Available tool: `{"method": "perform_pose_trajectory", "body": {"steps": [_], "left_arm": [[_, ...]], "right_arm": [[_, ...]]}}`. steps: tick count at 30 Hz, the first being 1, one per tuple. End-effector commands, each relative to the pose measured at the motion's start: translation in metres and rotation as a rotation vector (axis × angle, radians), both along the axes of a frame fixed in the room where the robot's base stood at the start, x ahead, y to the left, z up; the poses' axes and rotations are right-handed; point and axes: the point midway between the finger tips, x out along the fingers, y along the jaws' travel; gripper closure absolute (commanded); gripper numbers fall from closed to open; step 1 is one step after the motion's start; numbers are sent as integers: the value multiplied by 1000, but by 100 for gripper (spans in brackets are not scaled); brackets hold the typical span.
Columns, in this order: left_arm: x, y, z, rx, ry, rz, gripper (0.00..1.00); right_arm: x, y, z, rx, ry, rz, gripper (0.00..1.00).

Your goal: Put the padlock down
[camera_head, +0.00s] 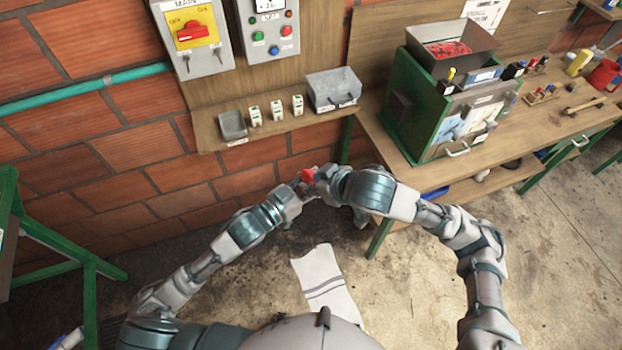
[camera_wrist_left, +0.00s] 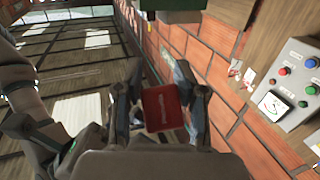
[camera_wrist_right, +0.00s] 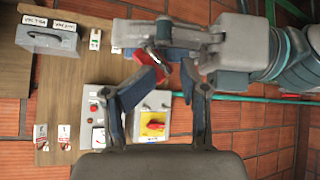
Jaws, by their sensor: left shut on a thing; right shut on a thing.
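The red padlock (camera_head: 308,175) is held in the air between my two hands, in front of the brick wall. In the left wrist view its red body (camera_wrist_left: 163,108) sits between the fingers of my left gripper (camera_head: 298,184), which is shut on it. In the right wrist view the padlock (camera_wrist_right: 147,66) shows with its dark metal shackle near the fingertips of my right gripper (camera_head: 319,179), which is also shut on it. The exact contact of the right fingers is partly hidden by the left hand.
A wooden shelf (camera_head: 210,138) holds a small grey tray (camera_head: 232,125), white-labelled items and a grey bin (camera_head: 334,88). Above it hangs a panel with a red switch (camera_head: 191,30). A workbench (camera_head: 540,125) with a green machine (camera_head: 412,115) stands right. A white cloth (camera_head: 322,272) lies on the floor.

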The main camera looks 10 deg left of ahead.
Motion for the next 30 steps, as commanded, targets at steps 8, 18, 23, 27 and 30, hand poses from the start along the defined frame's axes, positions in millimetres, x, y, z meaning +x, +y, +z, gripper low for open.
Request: {"method": "perform_pose_trajectory", "body": {"steps": [8, 18, 23, 27, 30], "left_arm": [[-2, -1, 6, -11, -13, -7, 38], [-1, 3, 3, -9, -6, -3, 32], [-1, 1, 3, -7, -6, -3, 32], [-9, 8, 1, -5, -4, -2, 32], [-23, 19, 1, -2, -4, -3, 32]], "right_arm": [[-5, 5, -3, 0, 11, 17, 100], [-3, 7, -2, -4, 6, 8, 100], [-2, 4, -2, -2, 5, 5, 100], [-1, 2, -1, -1, 4, 3, 100], [-1, 1, -1, -1, 4, 2, 100]]}}
